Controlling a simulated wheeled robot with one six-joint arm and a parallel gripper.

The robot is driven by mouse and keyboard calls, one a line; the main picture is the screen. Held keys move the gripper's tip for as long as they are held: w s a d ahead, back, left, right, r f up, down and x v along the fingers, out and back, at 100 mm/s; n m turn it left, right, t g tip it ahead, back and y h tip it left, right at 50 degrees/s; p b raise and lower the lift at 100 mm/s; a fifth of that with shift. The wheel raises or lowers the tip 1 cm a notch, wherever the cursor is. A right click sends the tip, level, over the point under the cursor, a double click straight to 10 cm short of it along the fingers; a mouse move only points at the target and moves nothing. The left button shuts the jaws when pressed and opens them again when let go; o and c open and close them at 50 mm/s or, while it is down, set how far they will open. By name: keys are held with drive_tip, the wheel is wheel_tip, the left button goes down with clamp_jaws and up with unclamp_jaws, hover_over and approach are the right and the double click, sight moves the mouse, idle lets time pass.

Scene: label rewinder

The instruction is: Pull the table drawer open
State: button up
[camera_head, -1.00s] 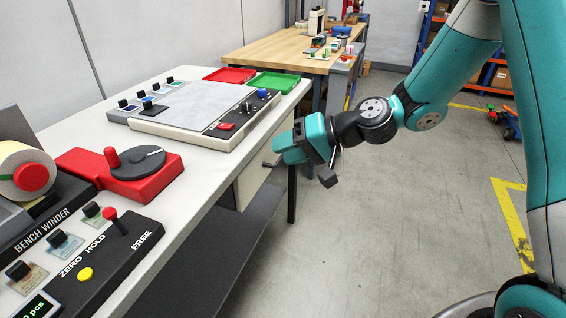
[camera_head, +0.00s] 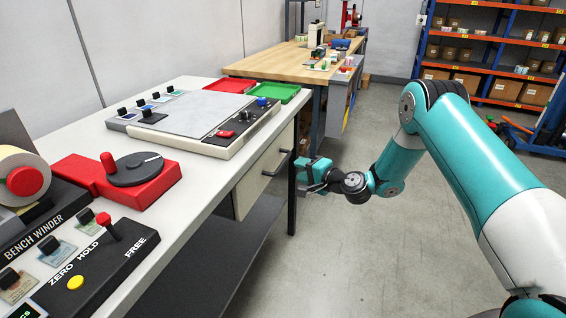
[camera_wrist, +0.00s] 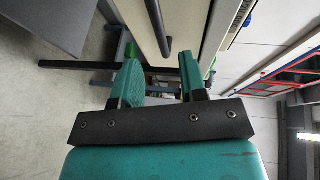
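The table drawer (camera_head: 250,186) is a beige front under the right edge of the white bench, and it looks closed. Its dark bar handle (camera_head: 272,163) runs along the front. In the wrist view the handle (camera_wrist: 160,32) is ahead of the fingers, roughly in line with the gap between them, and the drawer front (camera_wrist: 138,22) lies behind it. My gripper (camera_head: 303,174) is a little to the right of the drawer, apart from the handle. In the wrist view my gripper (camera_wrist: 160,64) has its two teal fingers spread, with nothing between them.
The bench (camera_head: 205,196) carries a red crank unit (camera_head: 140,180), a bench winder panel (camera_head: 95,255), a flat grey device (camera_head: 185,118) and red and green trays. A dark lower shelf (camera_head: 225,265) is underneath. A wooden table (camera_head: 265,55) stands behind.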

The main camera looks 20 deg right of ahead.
sight(283, 162)
drive_tip(key=x, duration=0.8)
drive_tip(key=shift+w+a, duration=0.1)
drive_tip(key=shift+w, duration=0.1)
clamp_jaws()
